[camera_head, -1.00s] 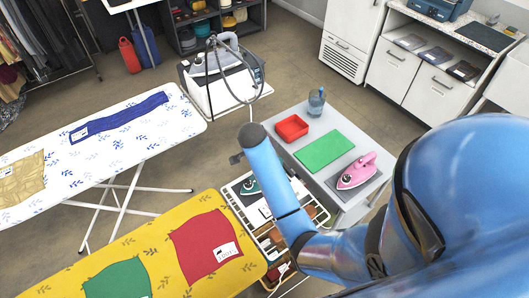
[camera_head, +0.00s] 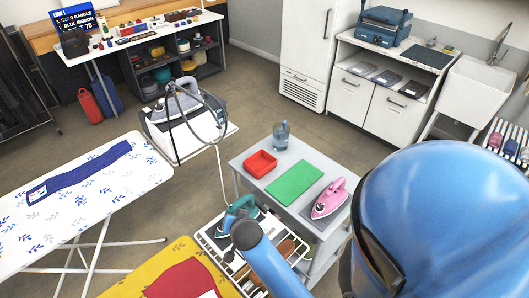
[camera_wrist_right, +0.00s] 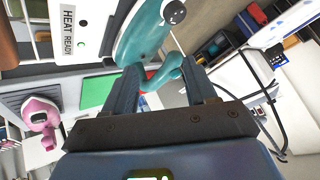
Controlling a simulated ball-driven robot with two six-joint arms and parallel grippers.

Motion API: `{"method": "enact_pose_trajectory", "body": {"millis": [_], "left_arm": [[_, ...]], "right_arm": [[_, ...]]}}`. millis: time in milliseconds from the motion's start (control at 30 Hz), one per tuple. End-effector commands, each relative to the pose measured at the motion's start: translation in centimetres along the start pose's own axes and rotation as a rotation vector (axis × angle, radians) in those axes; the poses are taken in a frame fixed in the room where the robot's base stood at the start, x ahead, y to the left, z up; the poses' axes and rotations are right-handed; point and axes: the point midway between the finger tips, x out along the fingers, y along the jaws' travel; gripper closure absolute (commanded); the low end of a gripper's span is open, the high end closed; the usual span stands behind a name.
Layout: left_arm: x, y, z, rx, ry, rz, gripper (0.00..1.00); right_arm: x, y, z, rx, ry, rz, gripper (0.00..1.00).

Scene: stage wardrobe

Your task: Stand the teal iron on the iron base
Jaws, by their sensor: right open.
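The teal iron (camera_head: 237,214) is at the open-framed cart below the grey table in the head view, partly hidden by my right arm. In the right wrist view the teal iron (camera_wrist_right: 142,35) is close, with its handle between the fingers of my right gripper (camera_wrist_right: 160,70). The gripper is open; I cannot tell whether a finger touches the handle. A white panel marked HEAT READY (camera_wrist_right: 68,28) is beside the iron in the wrist view. I cannot tell which surface is the iron base. My left gripper is out of view.
A pink iron (camera_head: 329,198), green mat (camera_head: 294,182), red tray (camera_head: 260,163) and blue cup (camera_head: 281,137) are on the grey table (camera_head: 240,160). A large steam iron (camera_head: 190,112) stands behind. Ironing boards (camera_head: 110,196) lie left.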

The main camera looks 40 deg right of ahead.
Motion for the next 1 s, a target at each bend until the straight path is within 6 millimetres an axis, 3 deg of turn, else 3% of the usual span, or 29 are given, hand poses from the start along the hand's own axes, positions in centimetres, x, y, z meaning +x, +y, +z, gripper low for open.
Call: {"method": "enact_pose_trajectory", "body": {"millis": [33,167,400,700,833,1000], "left_arm": [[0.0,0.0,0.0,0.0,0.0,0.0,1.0],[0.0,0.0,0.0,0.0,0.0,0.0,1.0],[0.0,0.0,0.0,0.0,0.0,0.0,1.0],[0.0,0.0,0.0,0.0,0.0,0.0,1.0],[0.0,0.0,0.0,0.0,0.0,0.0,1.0],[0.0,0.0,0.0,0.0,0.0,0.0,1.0]], "right_arm": [[-0.7,0.7,1.3,-0.056,0.016,-0.048,0.44],[-3.0,1.4,3.5,-0.2,0.096,-0.189,0.44],[-10.2,2.9,5.8,-0.417,0.307,-0.397,0.44],[-19.6,4.6,5.7,-0.573,0.587,-0.507,0.44],[-21.8,5.0,5.3,-0.599,0.657,-0.516,0.44],[-22.8,5.2,5.1,-0.611,0.689,-0.518,0.44]]}}
